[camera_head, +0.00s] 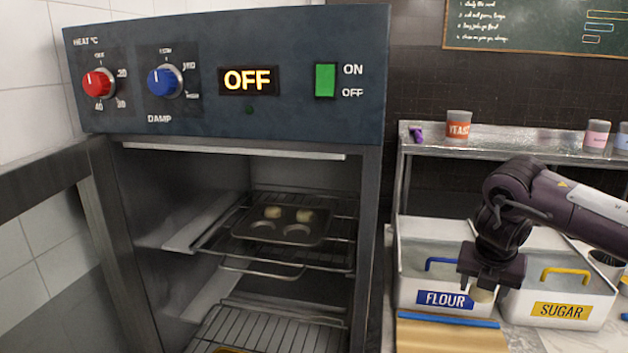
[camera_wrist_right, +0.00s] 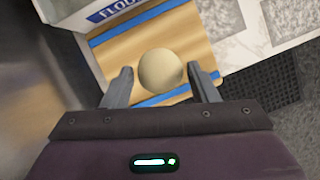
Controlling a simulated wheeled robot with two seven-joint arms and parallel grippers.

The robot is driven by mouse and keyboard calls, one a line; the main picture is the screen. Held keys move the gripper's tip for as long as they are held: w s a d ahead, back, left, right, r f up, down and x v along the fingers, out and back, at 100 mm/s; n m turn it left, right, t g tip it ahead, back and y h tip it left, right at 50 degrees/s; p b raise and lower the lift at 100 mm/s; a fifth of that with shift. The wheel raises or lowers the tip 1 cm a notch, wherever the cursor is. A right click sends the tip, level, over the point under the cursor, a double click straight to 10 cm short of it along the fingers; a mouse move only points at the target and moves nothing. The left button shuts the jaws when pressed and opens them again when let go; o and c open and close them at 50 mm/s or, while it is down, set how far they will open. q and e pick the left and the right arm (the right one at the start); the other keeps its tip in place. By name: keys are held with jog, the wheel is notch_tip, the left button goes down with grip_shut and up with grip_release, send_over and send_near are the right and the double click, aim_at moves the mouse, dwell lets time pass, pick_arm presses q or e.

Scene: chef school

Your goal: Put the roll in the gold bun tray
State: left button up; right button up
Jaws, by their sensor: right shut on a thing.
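My right gripper (camera_head: 484,284) is in front of the flour bin, shut on a pale round roll (camera_head: 482,295). In the right wrist view the roll (camera_wrist_right: 160,70) sits between the two fingers (camera_wrist_right: 161,88), above a wooden board. A gold edge (camera_head: 232,350) shows at the bottom of the open oven, on the lower rack; most of it is cut off, and I cannot tell whether it is the gold bun tray. My left gripper is not in view.
The oven (camera_head: 230,70) stands left of my right arm, its door (camera_head: 40,190) swung open to the left. A flour bin (camera_head: 412,285) and a sugar bin (camera_head: 597,307) stand under a metal shelf (camera_head: 560,143). A wooden board (camera_head: 440,338) with blue strips lies in front of the flour bin.

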jog(key=s+a+f+m+g, duration=0.2)
jog(key=s+a+f+m, duration=0.1)
jog(key=s+a+m, duration=0.2)
jog(key=s+a+f+m+g+y, duration=0.1)
jog(key=s+a+f+m+g, duration=0.2)
jog(key=s+m, duration=0.6)
jog(key=s+a+f+m+g+y, duration=0.1)
jog(key=s+a+f+m+g, duration=0.2)
jog(key=s+a+m, duration=0.4)
jog(key=f+m, duration=0.1)
jog(key=m, duration=0.7)
jog(key=shift+s+a+f, duration=0.2)
jog(key=shift+a, duration=0.05)
